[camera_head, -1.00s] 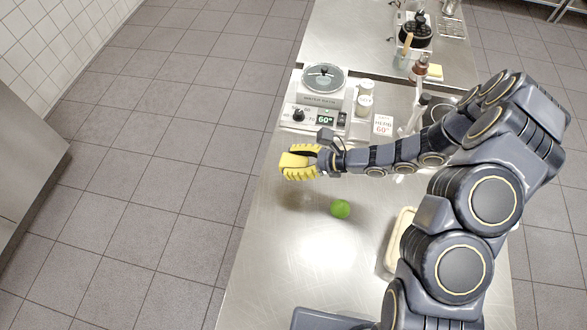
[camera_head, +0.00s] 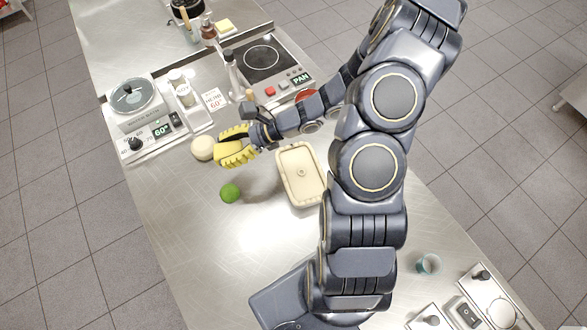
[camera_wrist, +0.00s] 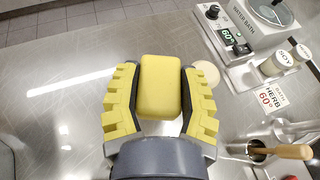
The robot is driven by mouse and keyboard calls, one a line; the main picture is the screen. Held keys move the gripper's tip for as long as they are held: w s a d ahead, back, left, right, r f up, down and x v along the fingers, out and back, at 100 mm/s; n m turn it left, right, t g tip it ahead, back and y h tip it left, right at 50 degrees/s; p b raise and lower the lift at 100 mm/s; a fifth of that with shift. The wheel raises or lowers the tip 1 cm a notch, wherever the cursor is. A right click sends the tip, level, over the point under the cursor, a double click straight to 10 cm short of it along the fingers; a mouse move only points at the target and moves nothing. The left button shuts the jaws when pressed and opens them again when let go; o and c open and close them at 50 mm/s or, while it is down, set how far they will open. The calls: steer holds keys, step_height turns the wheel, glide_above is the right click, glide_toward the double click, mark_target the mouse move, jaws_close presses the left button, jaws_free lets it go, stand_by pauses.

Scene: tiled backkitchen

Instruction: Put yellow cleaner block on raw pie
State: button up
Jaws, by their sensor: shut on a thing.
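My gripper (camera_head: 236,148) is shut on the yellow cleaner block, which shows clearly between the yellow-padded fingers in the wrist view (camera_wrist: 160,85). In the head view the fingers largely hide the block. The gripper seems to be above the steel counter; its exact height is hard to tell. The raw pie (camera_head: 313,192), a pale rectangular piece with a raised rim and a small round mark in its middle, lies on the counter to the right of the gripper. The block is apart from it.
A round cream item (camera_head: 203,148) lies just left of the gripper, and a green ball (camera_head: 230,193) lies below it. The water bath (camera_head: 136,110), shaker (camera_head: 181,88), herb sign (camera_head: 213,99) and hot plate (camera_head: 263,60) stand behind. The front left counter is clear.

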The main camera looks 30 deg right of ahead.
mark_target(301, 172)
steer(key=s+d+r+m+t+h, duration=0.25)
steer(key=s+d+m+t, duration=0.25)
steer(key=s+d, duration=0.55)
steer(key=shift+h, duration=0.25)
steer(key=shift+w+d+f, duration=0.3)
steer(key=shift+w+f, duration=0.05)
steer(key=shift+f, duration=1.1)
steer(key=shift+w+d+f, duration=0.3)
steer(key=shift+f, duration=1.15)
steer(key=shift+w+d+f, duration=0.3)
steer(key=shift+w+f, duration=0.05)
steer(key=shift+f, duration=1.1)
steer(key=shift+f, duration=0.1)
steer(key=o, duration=1.1)
steer(key=shift+c, duration=0.2)
